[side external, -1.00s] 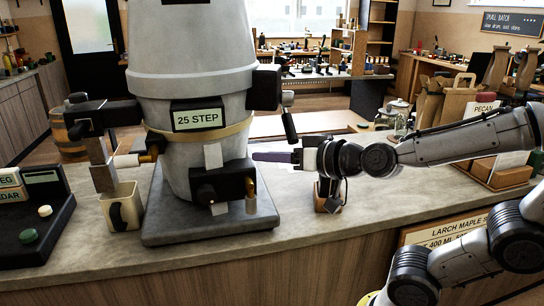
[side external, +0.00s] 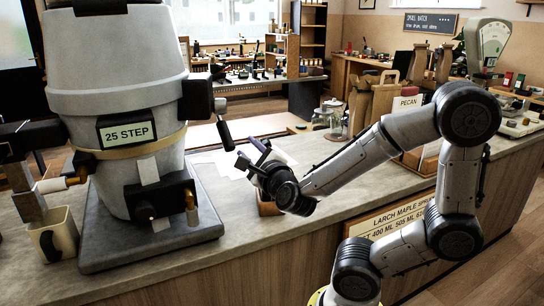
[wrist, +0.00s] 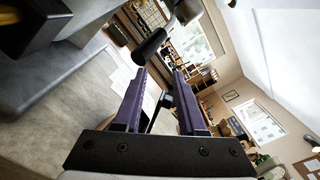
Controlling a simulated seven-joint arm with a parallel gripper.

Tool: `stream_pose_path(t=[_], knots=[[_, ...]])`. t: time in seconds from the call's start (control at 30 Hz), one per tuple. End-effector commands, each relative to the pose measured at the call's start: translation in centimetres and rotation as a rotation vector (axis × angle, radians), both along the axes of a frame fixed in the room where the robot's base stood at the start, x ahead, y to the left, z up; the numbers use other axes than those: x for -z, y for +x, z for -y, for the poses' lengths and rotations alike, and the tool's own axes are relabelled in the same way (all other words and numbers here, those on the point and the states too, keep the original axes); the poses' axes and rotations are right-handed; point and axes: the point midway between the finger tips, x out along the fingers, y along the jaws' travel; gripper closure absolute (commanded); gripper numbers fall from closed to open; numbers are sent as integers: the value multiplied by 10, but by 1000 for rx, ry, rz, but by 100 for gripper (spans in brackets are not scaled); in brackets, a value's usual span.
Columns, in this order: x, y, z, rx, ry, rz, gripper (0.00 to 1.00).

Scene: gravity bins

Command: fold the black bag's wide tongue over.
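I cannot make out a black bag with a wide tongue in either current view. My gripper (side external: 252,154) is above the counter, just right of the large grey drum machine, in the side view. In the wrist view my gripper (wrist: 160,72) shows two purple fingers standing apart. A thin dark piece (wrist: 167,100) shows between or beyond the fingers; I cannot tell what it is or whether it is touched. Brown paper bags (side external: 372,103) stand farther back on the counter at the right, away from my gripper.
The grey drum machine (side external: 115,48) fills the left, with a black lever (side external: 225,134) close to my gripper. A cream cup (side external: 55,236) stands at its left. A glass jar (side external: 332,113) and a PECAN sign (side external: 407,103) are behind my arm. The front counter (side external: 275,232) has clear room.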

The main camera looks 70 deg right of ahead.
Motion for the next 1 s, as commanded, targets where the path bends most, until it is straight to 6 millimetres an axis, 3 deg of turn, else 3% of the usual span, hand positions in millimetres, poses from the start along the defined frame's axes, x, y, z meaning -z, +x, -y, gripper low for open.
stream_pose_path(t=[0.1, 0.2, 0.4, 0.67, 1.0], knots=[[32, -26, 25, 150, 130, 168, 60], [55, -44, 37, 239, 168, 237, 60], [88, -60, 46, 302, 164, 193, 60], [91, -58, 55, 311, 161, 186, 60], [91, -43, 87, 312, 162, 185, 60]])
